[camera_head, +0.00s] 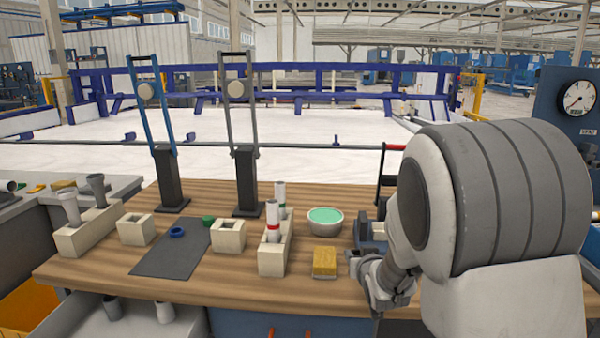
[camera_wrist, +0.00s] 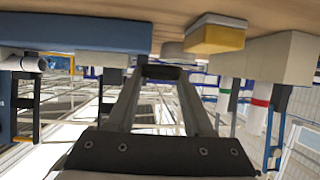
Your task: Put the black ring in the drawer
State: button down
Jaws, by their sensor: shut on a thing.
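My gripper (camera_wrist: 164,68) shows in the wrist view, its two fingers converging on a small dark piece (camera_wrist: 163,73) between the tips. This looks like the black ring, though its shape is hard to make out. No black ring shows on the table in the head view. There, my wrist (camera_head: 388,283) is at the table's front right edge, and the fingertips are hidden. An open light-grey drawer (camera_head: 90,327) with pipe pieces in it shows below the table at lower left. A blue cabinet front (camera_head: 235,323) with orange-red handles is under the table's middle.
A grey mat (camera_head: 165,258) carries a blue ring (camera_head: 177,232) and a green ring (camera_head: 208,221). Beige blocks, pipes, two tall lever stands, a green-filled bowl (camera_head: 325,221) and a yellow sponge (camera_head: 325,262) stand on the wooden table (camera_head: 205,290). An orange drawer (camera_head: 25,312) is at far left.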

notch_tip(320, 180, up, 19)
jog(key=p, duration=1.8)
jog(key=s+f, duration=0.4)
jog(key=f, duration=0.5)
jog(key=s+f, duration=0.4)
jog(key=f, duration=0.5)
jog(key=shift+s+f, duration=0.2)
jog(key=shift+f, duration=0.1)
